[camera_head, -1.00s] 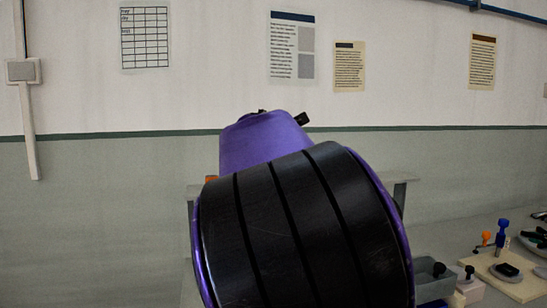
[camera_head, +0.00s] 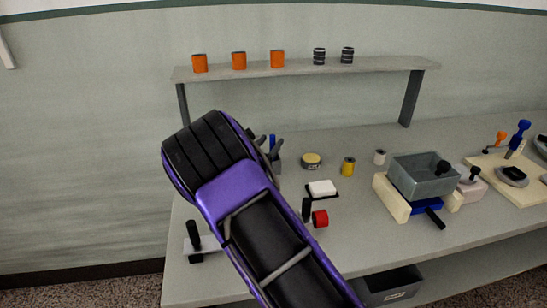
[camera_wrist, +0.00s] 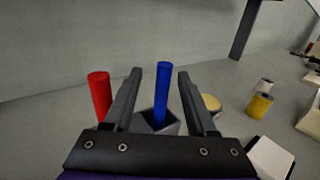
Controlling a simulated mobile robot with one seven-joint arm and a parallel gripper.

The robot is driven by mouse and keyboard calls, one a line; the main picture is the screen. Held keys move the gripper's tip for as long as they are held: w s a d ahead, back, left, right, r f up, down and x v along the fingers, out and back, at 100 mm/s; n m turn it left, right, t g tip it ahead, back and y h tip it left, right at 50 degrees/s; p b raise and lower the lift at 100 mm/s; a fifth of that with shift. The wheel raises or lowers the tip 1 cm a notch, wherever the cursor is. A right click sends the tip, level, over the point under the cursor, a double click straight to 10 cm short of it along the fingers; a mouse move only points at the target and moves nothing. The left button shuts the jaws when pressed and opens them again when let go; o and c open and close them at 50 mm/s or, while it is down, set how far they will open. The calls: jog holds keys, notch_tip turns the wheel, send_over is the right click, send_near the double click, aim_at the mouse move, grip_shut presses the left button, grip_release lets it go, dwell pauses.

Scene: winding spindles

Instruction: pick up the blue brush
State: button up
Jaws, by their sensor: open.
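The blue brush shows as an upright blue handle (camera_wrist: 162,92) in the wrist view. It stands in a dark grey square holder (camera_wrist: 158,122), which hides its lower end. My gripper (camera_wrist: 160,72) is open, with one finger on each side of the handle in the picture and no visible contact. I cannot tell whether the handle is between the fingers in depth. In the head view only the top of the blue handle (camera_head: 272,141) shows beside my gripper (camera_head: 275,150); my arm hides the rest.
A red handle (camera_wrist: 99,96) stands left of my left finger. To the right are a yellow-topped tin (camera_head: 311,160), a yellow spool (camera_head: 348,167) and a white block (camera_head: 322,188). A grey bin (camera_head: 420,178) is farther right. A shelf (camera_head: 300,70) with spools spans the back.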

jog(key=x, duration=0.4)
jog(key=shift+w+d+r, duration=0.1)
jog(key=shift+d+r, duration=0.05)
jog(key=shift+d, duration=0.15)
grip_shut()
dwell(1.1)
